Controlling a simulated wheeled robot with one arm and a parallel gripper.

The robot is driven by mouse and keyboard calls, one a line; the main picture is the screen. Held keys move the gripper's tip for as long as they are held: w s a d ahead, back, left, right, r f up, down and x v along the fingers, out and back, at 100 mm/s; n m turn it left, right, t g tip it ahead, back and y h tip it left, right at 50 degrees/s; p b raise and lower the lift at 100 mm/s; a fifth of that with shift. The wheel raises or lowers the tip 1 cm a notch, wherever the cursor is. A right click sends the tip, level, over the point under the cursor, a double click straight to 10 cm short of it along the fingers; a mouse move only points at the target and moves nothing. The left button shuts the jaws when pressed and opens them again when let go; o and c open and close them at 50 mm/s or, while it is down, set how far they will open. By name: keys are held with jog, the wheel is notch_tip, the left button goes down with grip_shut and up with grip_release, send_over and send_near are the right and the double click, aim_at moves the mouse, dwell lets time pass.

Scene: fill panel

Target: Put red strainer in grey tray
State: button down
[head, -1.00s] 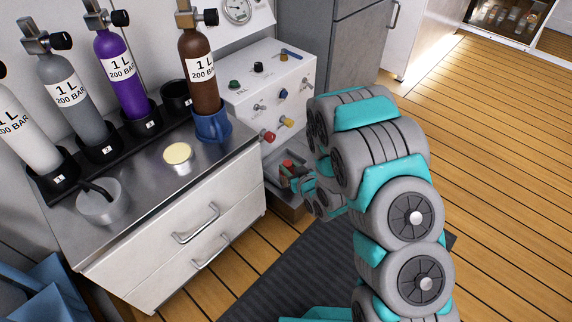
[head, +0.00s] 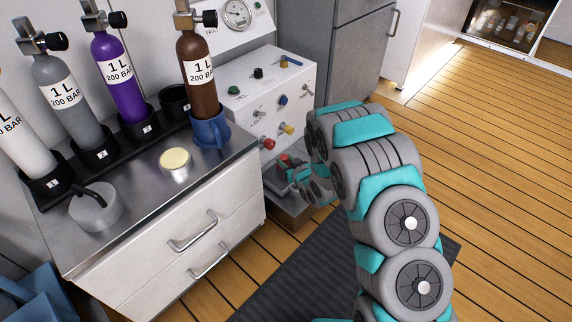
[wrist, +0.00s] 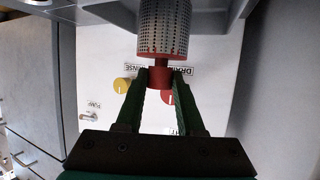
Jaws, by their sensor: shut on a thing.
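The red strainer (wrist: 163,30) is a grey mesh cylinder with a red end piece. In the wrist view my gripper (wrist: 159,78) is shut on that red end, and the mesh part extends toward the top of the picture. In the head view my gripper (head: 288,168) is low in front of the white panel, with a small red bit showing at its tip; the mesh is hard to make out there. A grey tray-like surface (head: 284,201) lies under my gripper at the foot of the panel, partly hidden by my arm.
The white panel (head: 258,105) has a red knob (head: 267,143) and a yellow knob (head: 287,129) close to my gripper. Open wooden floor (head: 480,180) lies right.

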jog(key=shift+f, duration=0.6)
jog(key=shift+f, duration=0.1)
jog(key=c, duration=0.5)
grip_release()
jog(key=shift+s+r, duration=0.15)
jog(key=shift+r, duration=0.05)
jog(key=shift+p+v, duration=2.7)
jog(key=shift+v, duration=3.15)
